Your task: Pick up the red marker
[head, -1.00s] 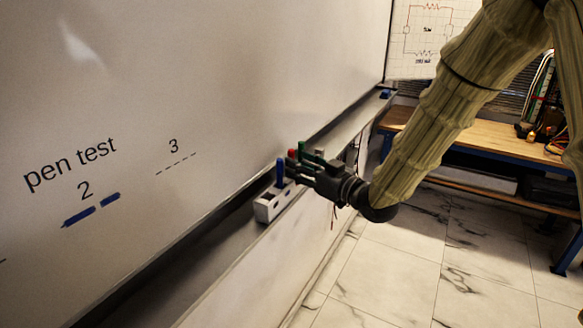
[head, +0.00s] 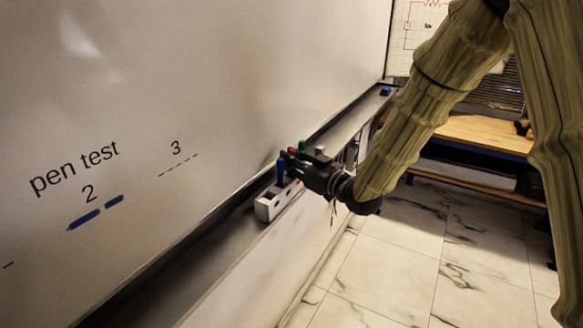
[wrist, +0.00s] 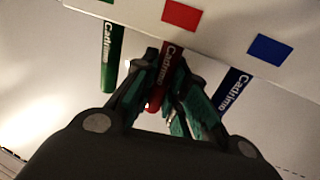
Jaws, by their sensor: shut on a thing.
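My gripper (head: 296,163) is at the marker holder from the right, with its fingers pointing toward the whiteboard. In the wrist view its fingers (wrist: 165,75) are shut on the red marker (wrist: 172,62), which lies between the green pads. The marker's red end also shows in the head view (head: 292,151). The green marker (wrist: 112,60) is just left of the fingers and the blue marker (wrist: 231,91) just right of them in the wrist view. The blue marker (head: 281,171) stands upright in the head view. I cannot tell whether the red marker still sits in its slot.
The white holder (head: 267,208) sits on the whiteboard's ledge (head: 222,225). Its face shows a red square (wrist: 182,15) and a blue square (wrist: 269,50). The whiteboard (head: 200,70) rises close behind. A wooden workbench (head: 480,131) stands at the back right. The tiled floor is open.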

